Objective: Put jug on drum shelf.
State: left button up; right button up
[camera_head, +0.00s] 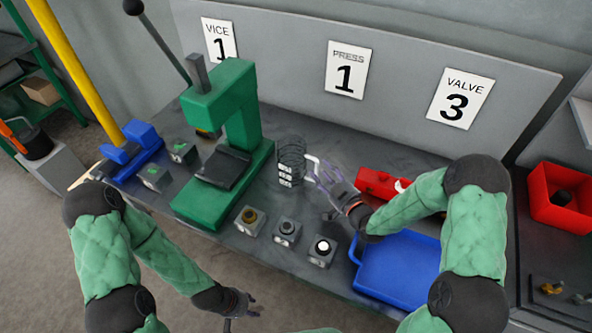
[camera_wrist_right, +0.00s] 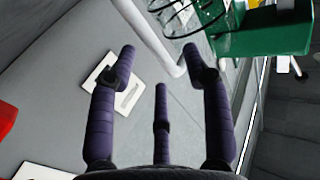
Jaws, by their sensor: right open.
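The jug (camera_head: 286,172) looks like a clear vessel with dark rings, white marks and a white handle (camera_head: 312,166). It stands on the bench right of the green press. My right gripper (camera_head: 328,178) is open beside the handle. In the right wrist view the white handle (camera_wrist_right: 166,50) reaches in between the spread fingers of my right gripper (camera_wrist_right: 158,72), which are not closed on it. The jug's dark rings show at the top there. My left gripper (camera_head: 245,305) is low in front of the bench, empty, fingers apart. I cannot tell which shelf is the drum shelf.
The green press (camera_head: 222,150) stands left of the jug. Several small grey blocks with knobs (camera_head: 287,232) line the front edge. A red box (camera_head: 378,184) and blue tray (camera_head: 400,266) lie right. A red bin (camera_head: 562,198) is far right; a green rack (camera_head: 20,80) far left.

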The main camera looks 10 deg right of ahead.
aim_at(299, 166)
jog(key=x, duration=0.2)
jog(key=shift+w+a, duration=0.15)
jog(key=shift+w, duration=0.2)
jog(key=shift+c, duration=0.2)
grip_shut()
jog(key=shift+r, duration=0.1)
